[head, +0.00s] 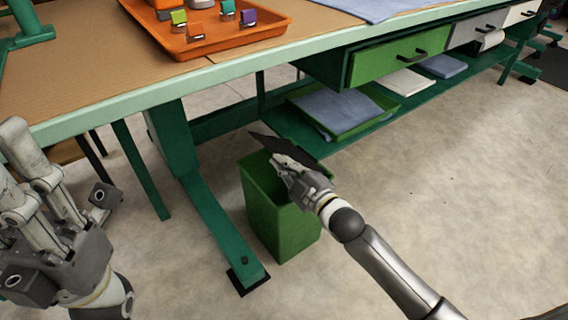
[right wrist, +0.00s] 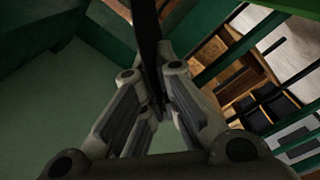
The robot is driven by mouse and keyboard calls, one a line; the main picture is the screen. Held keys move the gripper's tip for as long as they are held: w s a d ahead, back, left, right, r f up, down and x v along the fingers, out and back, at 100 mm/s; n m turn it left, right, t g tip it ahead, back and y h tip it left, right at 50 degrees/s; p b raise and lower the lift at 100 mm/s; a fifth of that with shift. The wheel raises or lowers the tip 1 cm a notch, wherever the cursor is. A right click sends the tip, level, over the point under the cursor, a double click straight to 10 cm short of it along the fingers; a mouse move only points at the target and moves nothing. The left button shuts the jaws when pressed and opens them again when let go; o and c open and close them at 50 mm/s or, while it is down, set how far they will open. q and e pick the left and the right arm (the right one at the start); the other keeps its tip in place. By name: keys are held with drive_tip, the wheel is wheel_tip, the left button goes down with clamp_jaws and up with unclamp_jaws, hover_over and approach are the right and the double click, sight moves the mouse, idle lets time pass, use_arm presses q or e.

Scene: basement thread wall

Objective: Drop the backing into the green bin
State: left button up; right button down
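The green bin (head: 282,222) stands on the floor in front of the workbench, open at the top. The backing (head: 286,145) is a thin dark sheet, held tilted over the bin's mouth. My right gripper (head: 284,163) is shut on the backing above the bin. In the right wrist view the dark backing (right wrist: 148,45) runs edge-on between the fingers (right wrist: 155,105). My left gripper (head: 35,190) is at the left edge of the head view, away from the bin, with its fingers close to the camera; I see nothing between them.
The workbench (head: 95,85) carries an orange tray (head: 215,32) with several coloured clips. A green tray (head: 345,112) with blue cloth sits on the low shelf. A bench leg (head: 215,215) stands just left of the bin. The floor to the right is clear.

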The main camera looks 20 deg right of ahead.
drive_tip(key=c, duration=1.6)
unclamp_jaws()
drive_tip(key=shift+o, duration=0.2)
drive_tip(key=v, duration=1.2)
